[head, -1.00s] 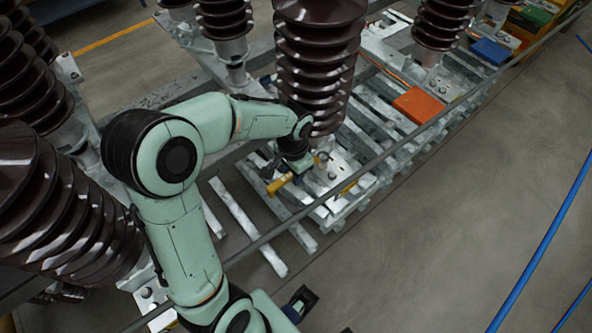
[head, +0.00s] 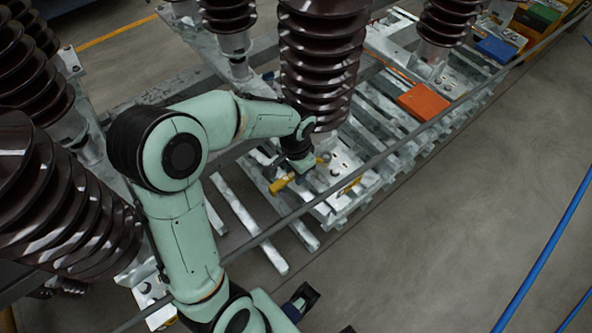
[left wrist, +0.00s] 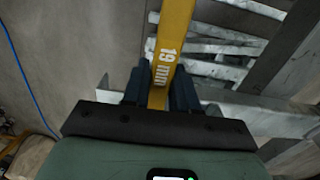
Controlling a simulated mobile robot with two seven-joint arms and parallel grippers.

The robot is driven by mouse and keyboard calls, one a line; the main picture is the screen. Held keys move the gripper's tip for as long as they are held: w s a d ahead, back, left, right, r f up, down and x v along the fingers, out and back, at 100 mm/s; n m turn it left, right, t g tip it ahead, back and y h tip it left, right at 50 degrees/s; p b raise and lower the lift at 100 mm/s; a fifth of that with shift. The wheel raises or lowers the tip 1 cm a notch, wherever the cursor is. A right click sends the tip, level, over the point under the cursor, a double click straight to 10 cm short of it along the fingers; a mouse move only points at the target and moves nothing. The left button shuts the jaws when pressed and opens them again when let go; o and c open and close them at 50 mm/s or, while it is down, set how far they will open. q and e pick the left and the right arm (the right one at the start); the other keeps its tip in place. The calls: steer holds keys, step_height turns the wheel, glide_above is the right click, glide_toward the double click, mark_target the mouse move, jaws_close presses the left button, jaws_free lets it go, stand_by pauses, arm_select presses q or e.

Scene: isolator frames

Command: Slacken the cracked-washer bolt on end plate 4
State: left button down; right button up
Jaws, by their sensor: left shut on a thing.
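My left gripper (head: 299,166) is low beside the foot of a brown ribbed insulator (head: 322,60). It is shut on a yellow wrench (head: 281,184), marked "19 mm" in the left wrist view (left wrist: 172,45). Part of the wrench sticks out left of the gripper. A galvanised end plate (head: 350,170) with bolt heads lies just right of the gripper. I cannot tell which bolt has the cracked washer, nor whether the wrench touches one. The plate's number is not readable. A dark part at the bottom (head: 302,298) may be my right gripper; its jaws are unclear.
A grey rail (head: 408,124) crosses in front of the slatted metal frame. An orange box (head: 422,102) and a blue box (head: 494,51) sit farther along. More ribbed insulators (head: 60,205) stand at left. Open floor (head: 470,200) with a blue hose (head: 548,238) lies at right.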

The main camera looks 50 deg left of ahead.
arm_select(q)
steer(key=shift+f+b, duration=0.85)
steer(key=shift+f, duration=0.3)
arm_select(e)
steer(key=shift+s+f, duration=0.15)
steer(key=shift+f, duration=0.75)
arm_select(q)
steer(key=w+d+n+b, duration=0.2)
steer(key=w+d+n, duration=0.2)
steer(key=d+n, duration=0.5)
steer(key=n, duration=0.3)
steer(key=shift+w+d+b, duration=0.35)
steer(key=shift+d, duration=0.05)
arm_select(e)
steer(key=shift+w+f+t, duration=0.4)
steer(key=shift+w+f, duration=0.4)
steer(key=shift+f, duration=0.1)
arm_select(q)
step_height(320, 180, up, 2)
steer(key=shift+r+p, duration=0.15)
steer(key=shift+p, duration=0.75)
arm_select(e)
steer(key=shift+w+r, duration=0.15)
steer(key=shift+r, duration=0.8)
